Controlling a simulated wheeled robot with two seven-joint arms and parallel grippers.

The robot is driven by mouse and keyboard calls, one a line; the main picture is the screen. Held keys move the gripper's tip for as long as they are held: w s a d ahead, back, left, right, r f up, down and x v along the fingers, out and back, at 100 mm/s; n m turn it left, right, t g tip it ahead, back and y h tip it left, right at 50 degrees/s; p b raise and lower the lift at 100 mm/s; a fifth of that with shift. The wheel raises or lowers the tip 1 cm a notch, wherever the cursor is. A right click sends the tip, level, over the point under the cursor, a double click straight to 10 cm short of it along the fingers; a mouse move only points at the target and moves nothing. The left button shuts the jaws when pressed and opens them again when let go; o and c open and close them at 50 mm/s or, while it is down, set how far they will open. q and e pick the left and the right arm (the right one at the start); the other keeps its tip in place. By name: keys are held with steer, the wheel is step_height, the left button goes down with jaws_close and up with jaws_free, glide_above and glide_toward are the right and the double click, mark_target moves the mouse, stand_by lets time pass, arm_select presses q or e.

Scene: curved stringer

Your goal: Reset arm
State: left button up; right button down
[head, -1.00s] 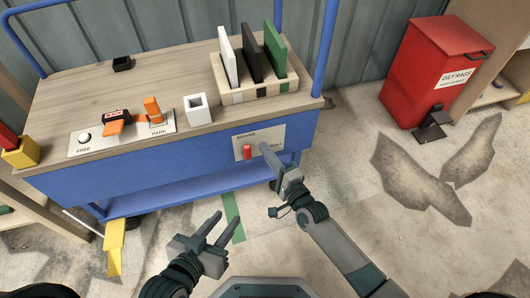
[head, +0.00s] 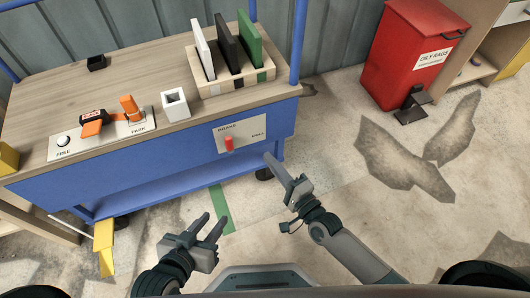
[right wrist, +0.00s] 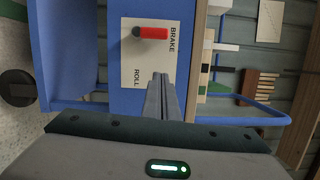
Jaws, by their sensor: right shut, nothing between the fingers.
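My right gripper (head: 281,172) is shut and empty, low in front of the cart's blue front, right of the brake plate (head: 240,136). In the right wrist view its closed fingers (right wrist: 159,90) point toward the plate. The red brake handle (head: 229,144) sits on that plate, which reads BRAKE and ROLL. In the right wrist view the handle (right wrist: 150,33) lies close to the word BRAKE, apart from the fingers. My left gripper (head: 212,226) is open and empty, low in front of the cart, over the floor.
The cart's wooden top (head: 150,75) carries a FREE/PARK panel (head: 75,144) with an orange handle, a white square cup (head: 175,103), a small black box (head: 96,63) and a rack (head: 236,82) with three boards. A red OILY RAGS bin (head: 415,50) stands right. Floor between is clear.

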arm_select(q)
steer(key=shift+s+f, duration=0.1)
steer(key=shift+s, duration=0.05)
arm_select(e)
steer(key=shift+s+d, duration=0.15)
steer(key=shift+s, duration=0.15)
arm_select(q)
steer(key=shift+d, duration=0.15)
